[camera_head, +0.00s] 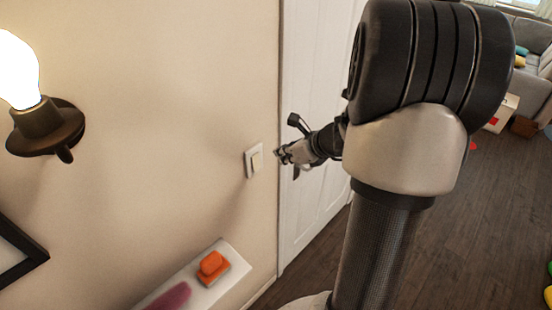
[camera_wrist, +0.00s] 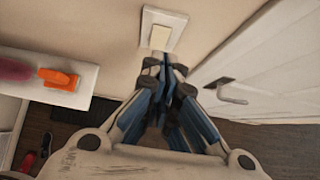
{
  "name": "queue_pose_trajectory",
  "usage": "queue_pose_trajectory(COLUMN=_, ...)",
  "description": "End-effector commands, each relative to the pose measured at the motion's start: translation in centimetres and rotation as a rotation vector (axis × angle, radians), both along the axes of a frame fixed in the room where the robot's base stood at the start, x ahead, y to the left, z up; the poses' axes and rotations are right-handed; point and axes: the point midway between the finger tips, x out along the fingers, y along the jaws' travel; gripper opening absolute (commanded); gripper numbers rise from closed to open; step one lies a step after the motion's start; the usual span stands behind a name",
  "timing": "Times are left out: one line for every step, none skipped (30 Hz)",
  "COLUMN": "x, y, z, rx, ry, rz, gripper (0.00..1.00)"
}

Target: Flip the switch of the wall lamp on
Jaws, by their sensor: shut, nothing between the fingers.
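The wall switch (camera_head: 254,161) is a white plate with a cream rocker, on the beige wall beside the door. It also shows at the top of the wrist view (camera_wrist: 161,34), straight beyond my fingertips. The wall lamp (camera_head: 40,122) has a dark round base and a bulb (camera_head: 18,72) that glows bright white. My gripper (camera_head: 281,156) is shut and empty, just right of the switch plate in the head view. In the wrist view its fingertips (camera_wrist: 164,68) lie just below the plate's lower edge. I cannot tell whether they touch the switch.
A white door (camera_head: 318,110) with a handle (camera_wrist: 232,96) is right of the switch. A white shelf (camera_head: 228,284) below holds an orange object (camera_head: 213,264) and a pinkish item (camera_head: 170,296). A dark frame (camera_head: 22,252) hangs at lower left. Dark wooden floor (camera_head: 485,220) lies at right.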

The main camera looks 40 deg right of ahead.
Motion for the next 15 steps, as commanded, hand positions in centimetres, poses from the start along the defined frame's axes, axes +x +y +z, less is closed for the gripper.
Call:
queue_pose_trajectory(x=-0.5, y=-0.2, z=0.8, rx=-0.001, ry=-0.001, rz=-0.003, gripper=0.0)
queue_pose_trajectory(x=-0.7, y=-0.2, z=1.0, rx=-0.001, ry=-0.001, rz=-0.001, gripper=0.0)
queue_pose_trajectory(x=-1.0, y=-0.2, z=1.3, rx=-0.001, ry=0.0, rz=-0.001, gripper=0.0)
queue_pose_trajectory(x=-1.1, y=-0.2, z=1.5, rx=-0.001, ry=0.0, rz=-0.002, gripper=0.0)
queue_pose_trajectory(x=-1.2, y=-0.2, z=1.6, rx=0.0, ry=0.0, rz=-0.003, gripper=0.0)
queue_pose_trajectory(x=-1.4, y=-0.2, z=1.7, rx=0.0, ry=0.0, rz=-0.001, gripper=0.0)
queue_pose_trajectory(x=-1.4, y=-0.2, z=1.8, rx=0.0, ry=0.001, rz=-0.001, gripper=0.0)
queue_pose_trajectory(x=-1.5, y=-0.2, z=1.8, rx=0.001, ry=0.001, rz=-0.001, gripper=0.0)
queue_pose_trajectory(x=-1.5, y=-0.2, z=1.8, rx=0.0, ry=0.001, rz=0.0, gripper=0.0)
queue_pose_trajectory(x=-1.5, y=-0.2, z=1.8, rx=0.0, ry=0.001, rz=0.0, gripper=0.0)
queue_pose_trajectory(x=-1.5, y=-0.2, z=1.8, rx=0.001, ry=0.001, rz=0.001, gripper=0.0)
queue_pose_trajectory(x=-1.5, y=-0.2, z=1.8, rx=0.001, ry=0.001, rz=0.0, gripper=0.0)
queue_pose_trajectory(x=-1.5, y=-0.2, z=1.8, rx=0.001, ry=0.001, rz=0.0, gripper=0.0)
queue_pose_trajectory(x=-1.5, y=-0.2, z=1.8, rx=0.001, ry=0.001, rz=-0.001, gripper=0.0)
queue_pose_trajectory(x=-1.5, y=-0.2, z=1.8, rx=0.001, ry=0.001, rz=-0.001, gripper=0.0)
